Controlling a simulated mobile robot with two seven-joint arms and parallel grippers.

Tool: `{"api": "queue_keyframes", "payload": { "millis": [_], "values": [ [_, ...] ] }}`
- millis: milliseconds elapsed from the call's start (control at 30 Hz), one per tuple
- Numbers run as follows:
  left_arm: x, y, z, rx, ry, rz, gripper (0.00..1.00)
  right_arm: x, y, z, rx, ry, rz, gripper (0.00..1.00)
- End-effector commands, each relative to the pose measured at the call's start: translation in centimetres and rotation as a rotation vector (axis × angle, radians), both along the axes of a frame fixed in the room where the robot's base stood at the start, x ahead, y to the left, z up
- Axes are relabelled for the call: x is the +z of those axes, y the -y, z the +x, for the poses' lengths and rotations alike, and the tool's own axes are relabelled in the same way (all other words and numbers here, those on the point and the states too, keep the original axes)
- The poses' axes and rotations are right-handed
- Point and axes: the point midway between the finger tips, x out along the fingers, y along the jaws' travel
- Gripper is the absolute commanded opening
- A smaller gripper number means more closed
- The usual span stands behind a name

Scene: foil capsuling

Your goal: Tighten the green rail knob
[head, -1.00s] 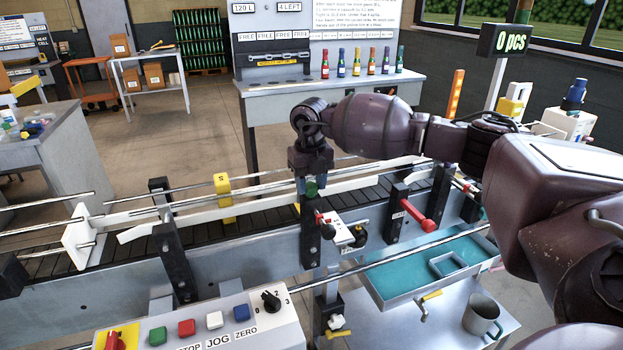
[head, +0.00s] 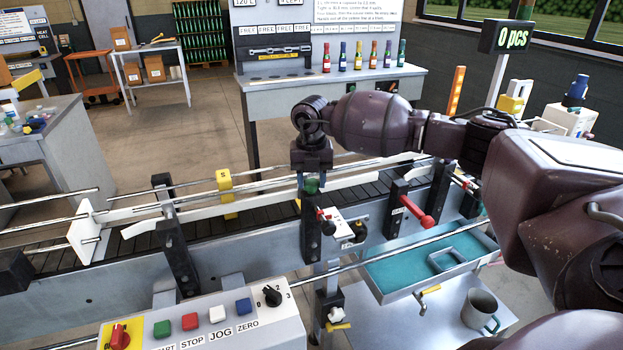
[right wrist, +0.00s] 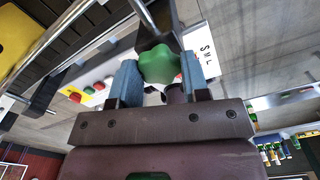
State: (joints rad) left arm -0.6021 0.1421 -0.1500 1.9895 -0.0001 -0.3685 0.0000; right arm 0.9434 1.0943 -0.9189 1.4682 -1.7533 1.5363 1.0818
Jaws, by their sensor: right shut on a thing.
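The green rail knob (head: 312,186) sits on top of a black post at the conveyor's near rail. In the right wrist view the lobed green knob (right wrist: 159,65) lies between my two blue-grey fingers, which press on its sides. My right gripper (head: 312,178) points down from above and is shut on the knob; it fills the bottom of the right wrist view (right wrist: 160,82). The knob's underside and stem are hidden. My left gripper is not in view.
A red-handled clamp (head: 416,212) stands right of the knob, and a white S-M-L plate (head: 345,228) just below it. A control panel (head: 205,325) is at the front. A teal tray (head: 400,268) and a grey mug (head: 480,310) are at right.

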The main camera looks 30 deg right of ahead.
Motion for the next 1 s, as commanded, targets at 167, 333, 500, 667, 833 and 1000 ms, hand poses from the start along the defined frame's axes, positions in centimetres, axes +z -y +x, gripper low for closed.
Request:
{"api": "queue_keyframes", "payload": {
  "millis": [167, 333, 500, 667, 833, 1000],
  "values": [
    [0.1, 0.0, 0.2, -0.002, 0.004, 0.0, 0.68, 0.2, 0.1, 0.1, -0.003, 0.004, 0.0, 0.19],
    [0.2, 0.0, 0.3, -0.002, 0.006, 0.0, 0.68, 0.1, 0.0, 0.1, -0.002, 0.004, 0.0, 0.68],
    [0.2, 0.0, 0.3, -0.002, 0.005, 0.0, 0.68, 0.1, 0.0, 0.0, -0.001, 0.001, 0.0, 0.68],
    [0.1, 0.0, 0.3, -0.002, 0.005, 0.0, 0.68, 0.3, 0.0, 0.0, 0.0, 0.001, 0.0, 0.68],
    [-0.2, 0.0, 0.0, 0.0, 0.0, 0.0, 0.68, 2.1, 0.0, 0.1, 0.0, 0.004, 0.0, 0.68],
    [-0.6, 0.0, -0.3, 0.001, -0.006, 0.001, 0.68, 5.3, 0.1, 0.1, 0.0, 0.004, 0.0, 0.68]
  ]
}}
